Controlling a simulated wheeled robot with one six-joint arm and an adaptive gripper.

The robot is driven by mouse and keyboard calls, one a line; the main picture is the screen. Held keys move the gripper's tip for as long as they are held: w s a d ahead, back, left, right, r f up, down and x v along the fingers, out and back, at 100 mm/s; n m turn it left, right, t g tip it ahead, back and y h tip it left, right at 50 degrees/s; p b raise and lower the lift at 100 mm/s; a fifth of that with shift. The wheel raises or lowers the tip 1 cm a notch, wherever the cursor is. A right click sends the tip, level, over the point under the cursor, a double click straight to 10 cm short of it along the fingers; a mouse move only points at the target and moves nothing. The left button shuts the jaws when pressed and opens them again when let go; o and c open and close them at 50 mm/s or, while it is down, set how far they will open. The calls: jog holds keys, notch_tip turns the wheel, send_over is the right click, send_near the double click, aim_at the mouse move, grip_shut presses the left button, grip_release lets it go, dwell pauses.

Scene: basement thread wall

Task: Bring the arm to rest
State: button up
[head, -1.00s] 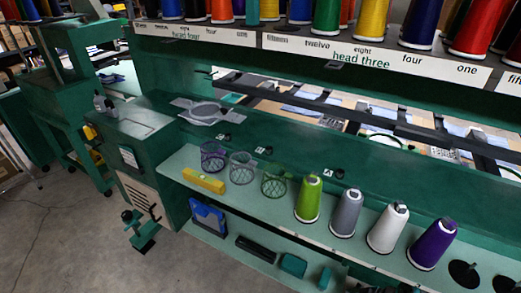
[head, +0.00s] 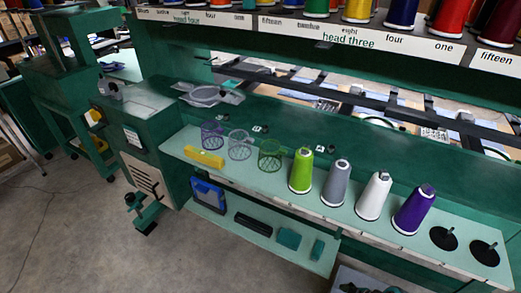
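Neither my arm nor my gripper can be made out in the head view. A dark, partly cut-off shape (head: 368,281) shows at the bottom edge, and I cannot tell what it is. A light green shelf (head: 335,206) runs along the machine. On it stand four upright thread cones: lime green (head: 301,172), grey (head: 338,182), white (head: 374,196) and purple (head: 413,209). Two dark round spindle bases, one (head: 443,239) and another (head: 485,254), are bare at the right.
Three mesh cups, purple (head: 213,136), white (head: 240,146) and green (head: 270,156), stand behind a yellow block (head: 204,157). A lower shelf (head: 222,222) holds a blue case (head: 208,195) and dark items. Coloured cones line the labelled upper rack (head: 370,43). Clear floor (head: 95,235) lies at left.

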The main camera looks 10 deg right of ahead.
jog(key=s+a+r+m+t+h, duration=0.1)
jog(key=s+a+m+t+h, duration=0.45)
jog(key=s, duration=0.85)
jog(key=s+a+r+m+t, duration=0.1)
jog(key=s+r, duration=0.2)
jog(key=r, duration=0.4)
jog(key=s+a+r+m+t, duration=0.1)
jog(key=s+a+r+t, duration=0.1)
jog(key=s+r, duration=0.2)
jog(key=s+a+r+m+t+y, duration=0.1)
jog(key=s+r, duration=0.3)
jog(key=r, duration=0.7)
jog(key=shift+a+m+t, duration=0.3)
jog(key=shift+m+t, duration=0.05)
